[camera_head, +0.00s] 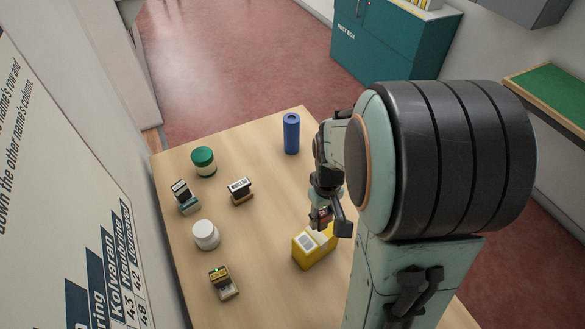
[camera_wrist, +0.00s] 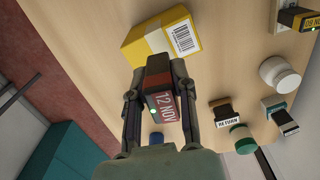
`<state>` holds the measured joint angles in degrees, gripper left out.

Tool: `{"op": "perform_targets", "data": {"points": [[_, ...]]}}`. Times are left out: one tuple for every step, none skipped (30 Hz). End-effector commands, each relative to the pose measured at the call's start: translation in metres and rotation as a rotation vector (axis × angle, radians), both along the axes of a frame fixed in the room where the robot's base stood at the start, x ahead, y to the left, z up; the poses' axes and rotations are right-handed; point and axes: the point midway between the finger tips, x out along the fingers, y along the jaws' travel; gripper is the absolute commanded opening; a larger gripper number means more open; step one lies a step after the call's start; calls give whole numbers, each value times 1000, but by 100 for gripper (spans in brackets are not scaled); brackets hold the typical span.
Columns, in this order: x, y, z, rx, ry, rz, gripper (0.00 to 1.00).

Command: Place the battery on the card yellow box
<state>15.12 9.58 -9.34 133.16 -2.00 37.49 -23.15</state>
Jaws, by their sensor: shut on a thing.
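My gripper (camera_head: 326,217) is shut on the battery (camera_head: 319,217), a dark block with a red label. In the wrist view, the battery (camera_wrist: 160,88) sits between my gripper's fingers (camera_wrist: 156,68), with "12 NOV" and a small green light showing. The yellow box (camera_head: 313,249) lies on the table just in front of my gripper in the head view. In the wrist view, the box (camera_wrist: 148,32) has a white barcode label, and the battery's end overlaps its near edge. I cannot tell whether they touch. My gripper and arm partly hide the box in the head view.
A blue cylinder (camera_head: 291,134) stands at the table's far edge. Left are a green-lidded jar (camera_head: 204,160), a white jar (camera_head: 206,235), a dark stamp-like block (camera_head: 240,191), a teal-and-dark block (camera_head: 184,197) and a yellow-topped block (camera_head: 222,281). The table's middle (camera_head: 262,225) is clear.

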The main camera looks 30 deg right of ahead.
Motion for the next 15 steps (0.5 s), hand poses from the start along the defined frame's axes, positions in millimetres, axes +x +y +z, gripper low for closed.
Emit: {"op": "perform_targets", "data": {"points": [[0,0,-6,1,3,0,0],[0,0,-9,0,2,0,0],[0,0,-15,1,3,-1,0],[-1,0,-19,1,4,-1,0],[-1,0,-24,1,4,-1,0],[-1,0,-31,1,5,-1,0],[0,0,-35,0,3,-1,0],[0,0,-39,1,3,-1,0],[0,0,-43,0,2,-1,0],[0,0,-44,0,1,-1,0],[0,0,-46,0,0,-1,0],[0,0,-46,0,-2,-1,0],[0,0,-46,-1,-2,-1,0],[1,0,-46,-1,-2,-1,0],[1,0,-46,-1,-2,-1,0]]}}
